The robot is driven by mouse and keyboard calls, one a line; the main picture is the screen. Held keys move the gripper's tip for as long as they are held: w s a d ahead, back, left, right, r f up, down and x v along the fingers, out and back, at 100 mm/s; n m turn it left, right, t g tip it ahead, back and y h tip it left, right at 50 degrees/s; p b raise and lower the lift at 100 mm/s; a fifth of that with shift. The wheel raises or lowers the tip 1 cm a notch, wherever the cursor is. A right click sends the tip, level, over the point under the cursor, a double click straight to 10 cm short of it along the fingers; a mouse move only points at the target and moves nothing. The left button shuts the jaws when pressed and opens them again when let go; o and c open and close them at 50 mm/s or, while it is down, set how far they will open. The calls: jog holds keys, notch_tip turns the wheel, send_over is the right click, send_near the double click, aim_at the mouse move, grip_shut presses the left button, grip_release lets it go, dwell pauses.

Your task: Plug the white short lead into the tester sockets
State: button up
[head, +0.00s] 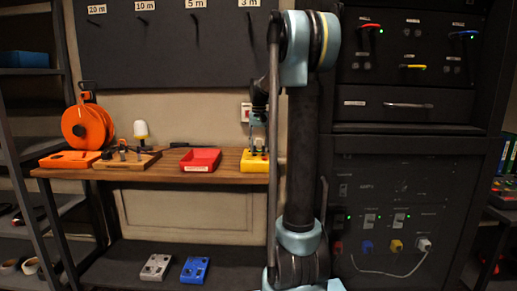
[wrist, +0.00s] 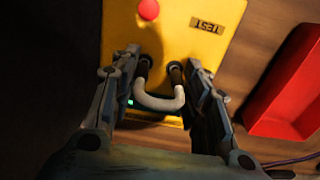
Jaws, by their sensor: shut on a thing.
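The yellow tester (head: 256,163) stands at the right end of the wooden bench. In the wrist view the tester (wrist: 185,25) has a red button (wrist: 148,9), a TEST label and a small lit green light. The white short lead (wrist: 160,101) is a U-shaped loop with two dark plug ends pointing at the tester's face. The plug ends meet the yellow face at the sockets, which they hide; I cannot tell how deep they sit. My gripper (wrist: 161,66) is shut on the lead, one finger beside each plug. In the head view my gripper (head: 258,132) is just above the tester.
A red tray (head: 201,159) lies left of the tester on the bench. An orange cable reel (head: 84,127) stands farther left. The dark rack (head: 410,130) at right holds red, blue and yellow short leads. A grey and a blue box lie on the shelf below.

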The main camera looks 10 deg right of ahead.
jog(key=shift+f, duration=0.55)
dwell(0.7)
jog(key=o, duration=1.5)
jog(key=shift+r, duration=0.1)
notch_tip(320, 180, up, 12)
jog(key=shift+f, duration=0.15)
jog(key=s+f, duration=1)
jog(key=s, duration=0.2)
jog(key=s+f+n+t, duration=0.1)
jog(key=s+f, duration=0.9)
jog(key=s, duration=0.2)
jog(key=s+f+n+t, duration=0.1)
jog(key=s+f, duration=0.9)
jog(key=s, duration=0.2)
jog(key=shift+s+d+f, duration=0.1)
jog(key=shift+s, duration=0.25)
